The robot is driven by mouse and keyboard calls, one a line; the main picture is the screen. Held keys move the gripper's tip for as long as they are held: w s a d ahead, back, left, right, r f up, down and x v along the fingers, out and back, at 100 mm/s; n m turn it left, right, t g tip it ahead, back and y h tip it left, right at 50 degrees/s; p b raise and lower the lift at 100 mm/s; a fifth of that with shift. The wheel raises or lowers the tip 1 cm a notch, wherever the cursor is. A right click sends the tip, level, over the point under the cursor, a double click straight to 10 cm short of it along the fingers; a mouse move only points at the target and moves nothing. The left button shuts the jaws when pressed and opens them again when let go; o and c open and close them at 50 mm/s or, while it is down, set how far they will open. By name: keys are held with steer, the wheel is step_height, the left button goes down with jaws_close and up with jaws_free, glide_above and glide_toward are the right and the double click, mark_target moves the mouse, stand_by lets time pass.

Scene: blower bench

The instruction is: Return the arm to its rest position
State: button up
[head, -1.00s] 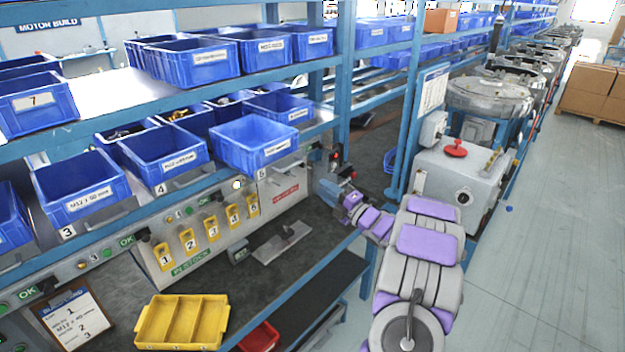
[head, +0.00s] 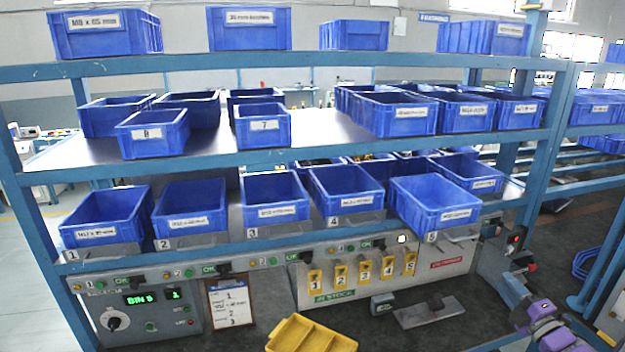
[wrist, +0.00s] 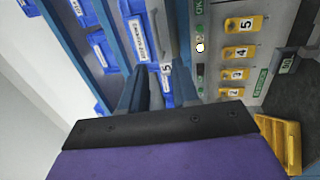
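My gripper (wrist: 144,82) shows in the wrist view as two blue-grey fingers close together beyond my dark-and-purple wrist. I cannot make out whether there is a gap between their tips. No held object is visible. In the head view, my purple and grey arm is at the lower right, in front of the right end of the bench. The gripper end is small and hard to make out there. In the wrist view, the fingers point towards the blue bins, with bin 5 (wrist: 138,40) just beyond them.
Blue bins fill the rack shelves (head: 330,240). The control panel (head: 150,310) and yellow numbered tags (head: 364,271) run below. A yellow divided tray (head: 310,335) and a grey metal plate (head: 428,311) lie on the dark bench. A blue rack post (head: 545,150) stands near my arm.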

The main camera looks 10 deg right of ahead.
steer(key=w+a+r+m+g+h, duration=0.4)
steer(key=w+a+m+g+h, duration=0.2)
steer(key=a+m+g, duration=0.3)
steer(key=s+a+f+m+g+y, duration=0.1)
steer(key=s+a+m+g, duration=0.3)
steer(key=s+a, duration=1.4)
steer(key=s+a+f+m+g+y, duration=0.1)
steer(key=s+a+m+g+y, duration=0.2)
steer(key=s+a, duration=1.5)
steer(key=s+m+g, duration=0.2)
steer(key=s+g, duration=0.1)
steer(key=g, duration=0.2)
steer(key=shift+s+a+f+m+g+y, duration=0.2)
steer(key=shift+a+f+m+g+y, duration=0.1)
steer(key=shift+a+g, duration=0.1)
